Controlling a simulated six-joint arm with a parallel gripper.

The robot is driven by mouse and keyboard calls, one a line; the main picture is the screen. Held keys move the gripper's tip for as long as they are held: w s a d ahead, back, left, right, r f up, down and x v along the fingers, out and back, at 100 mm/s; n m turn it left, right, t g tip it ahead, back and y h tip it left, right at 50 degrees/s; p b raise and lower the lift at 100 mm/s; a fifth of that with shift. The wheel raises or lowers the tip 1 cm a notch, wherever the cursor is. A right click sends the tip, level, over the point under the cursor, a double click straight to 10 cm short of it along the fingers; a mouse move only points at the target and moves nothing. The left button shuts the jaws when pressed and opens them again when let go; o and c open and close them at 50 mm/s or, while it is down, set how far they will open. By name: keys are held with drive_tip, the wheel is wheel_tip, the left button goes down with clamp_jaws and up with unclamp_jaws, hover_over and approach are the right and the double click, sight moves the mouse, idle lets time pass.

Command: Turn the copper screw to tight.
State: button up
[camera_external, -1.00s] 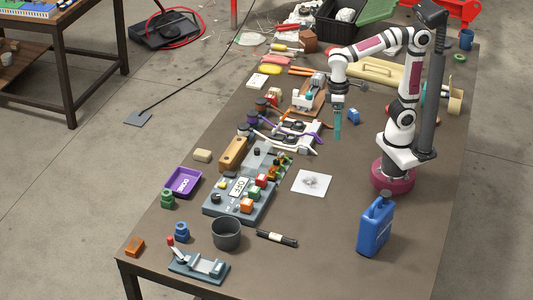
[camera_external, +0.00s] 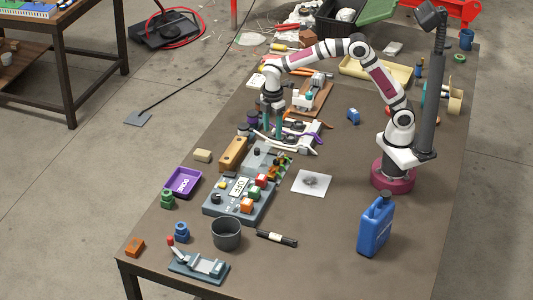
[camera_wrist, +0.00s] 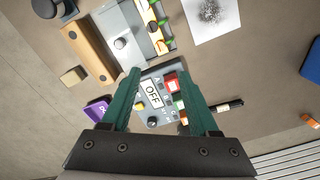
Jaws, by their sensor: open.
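My gripper (camera_external: 272,124) is open and points down over the far end of the row of pump-skid parts. Its two teal fingers stand apart with nothing seen between them, and they also frame the wrist view (camera_wrist: 160,74). I cannot pick out the copper screw for certain in either view; the gripper covers part of the small fittings there.
A wooden block (camera_external: 233,153) and a purple tray (camera_external: 184,182) lie left of the parts. A white card (camera_external: 311,182) and blue jug (camera_external: 376,228) stand right.

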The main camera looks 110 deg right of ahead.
sight(272, 170)
wheel_tip(272, 170, down, 16)
drive_tip(key=shift+r, duration=0.25)
clamp_jaws()
